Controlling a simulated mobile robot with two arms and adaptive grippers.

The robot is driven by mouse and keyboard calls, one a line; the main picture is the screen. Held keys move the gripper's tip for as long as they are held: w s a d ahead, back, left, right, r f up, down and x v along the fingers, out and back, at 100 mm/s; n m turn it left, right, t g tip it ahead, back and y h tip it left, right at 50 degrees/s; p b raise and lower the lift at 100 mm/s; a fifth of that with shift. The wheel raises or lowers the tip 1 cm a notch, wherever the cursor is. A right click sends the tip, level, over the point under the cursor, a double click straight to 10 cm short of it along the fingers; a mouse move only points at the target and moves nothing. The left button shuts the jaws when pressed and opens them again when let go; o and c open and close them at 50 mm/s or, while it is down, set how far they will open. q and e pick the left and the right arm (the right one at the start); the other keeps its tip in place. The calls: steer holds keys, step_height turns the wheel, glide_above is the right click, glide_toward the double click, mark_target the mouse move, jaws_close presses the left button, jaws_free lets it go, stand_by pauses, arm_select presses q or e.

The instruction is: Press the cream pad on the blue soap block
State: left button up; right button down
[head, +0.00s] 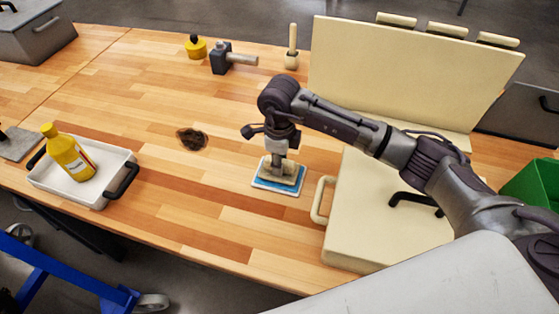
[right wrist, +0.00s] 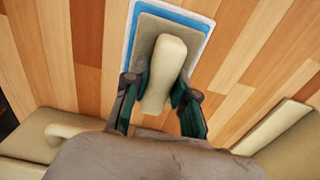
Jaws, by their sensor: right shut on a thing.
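The cream pad (head: 283,176) lies flat over the blue soap block (head: 268,184) on the wooden table. In the right wrist view, the pad (right wrist: 186,30) has a raised cream handle (right wrist: 166,62), and blue edges of the block (right wrist: 178,10) show around it with a thin pale rim. My right gripper (head: 280,158) points down from above and is shut on the pad's handle; its fingers (right wrist: 158,90) sit on either side of the handle. The pad appears to touch the block. My left gripper is not in view.
A white tray (head: 108,165) holds a yellow bottle (head: 67,152) farther left. A cream case (head: 375,215) stands close on the right. A mallet (head: 230,58) and a yellow object (head: 196,47) stand behind. Table between stain and tray is clear.

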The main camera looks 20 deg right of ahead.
steer(key=shift+f+b, duration=0.3)
steer(key=shift+f, duration=0.1)
stand_by(0.5)
steer(key=shift+s+f+b, duration=0.1)
steer(key=shift+f+b, duration=0.05)
steer(key=shift+b, duration=0.15)
stand_by(1.1)
steer(key=shift+r+p, duration=0.7)
steer(key=shift+r, duration=0.55)
steer(key=shift+r+p, duration=1.15)
steer(key=shift+r, duration=1.25)
